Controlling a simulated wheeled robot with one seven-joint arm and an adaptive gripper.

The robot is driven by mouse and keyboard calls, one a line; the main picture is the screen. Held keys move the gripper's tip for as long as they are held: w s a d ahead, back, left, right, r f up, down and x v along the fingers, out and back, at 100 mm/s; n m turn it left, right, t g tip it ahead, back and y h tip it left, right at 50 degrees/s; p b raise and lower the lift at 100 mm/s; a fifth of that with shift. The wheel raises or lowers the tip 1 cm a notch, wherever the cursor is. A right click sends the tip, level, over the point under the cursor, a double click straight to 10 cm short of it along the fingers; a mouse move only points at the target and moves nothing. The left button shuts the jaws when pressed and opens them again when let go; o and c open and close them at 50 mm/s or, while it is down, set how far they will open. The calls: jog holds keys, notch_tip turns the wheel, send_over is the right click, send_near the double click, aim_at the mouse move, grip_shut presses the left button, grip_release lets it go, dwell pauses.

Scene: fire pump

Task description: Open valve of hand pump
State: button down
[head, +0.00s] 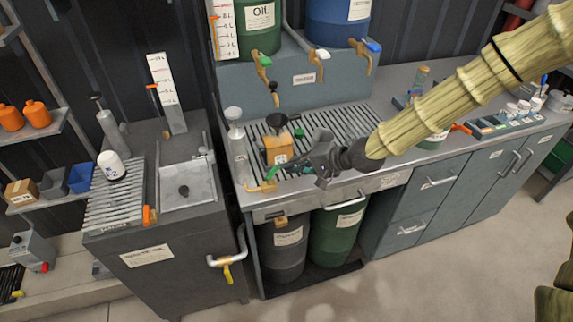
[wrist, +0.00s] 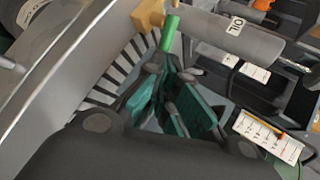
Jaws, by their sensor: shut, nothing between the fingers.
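The hand pump (head: 238,150) is a grey upright cylinder with a pale top at the left end of the slatted drain tray. It also shows in the wrist view, labelled OIL (wrist: 240,38). Its brass outlet carries a green valve lever (head: 272,173), seen in the wrist view (wrist: 169,34) just beyond my fingertips. My gripper (head: 288,167) is shut and empty, pointing left at the lever from the right. In the wrist view my gripper (wrist: 168,72) has its tips close to the lever's free end; I cannot tell whether they touch.
A small orange-brown box (head: 278,150) with a black funnel stands on the tray behind my gripper. Brass taps (head: 262,68) hang under the oil drums (head: 258,22). A grey cabinet (head: 165,250) stands at the left. The floor (head: 400,270) in front is clear.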

aim_at(278, 167)
jog(key=shift+p+x, duration=0.5)
jog(key=shift+x, duration=1.4)
jog(key=shift+a+r, duration=0.1)
jog(key=shift+r, duration=0.05)
jog(key=shift+p, duration=0.4)
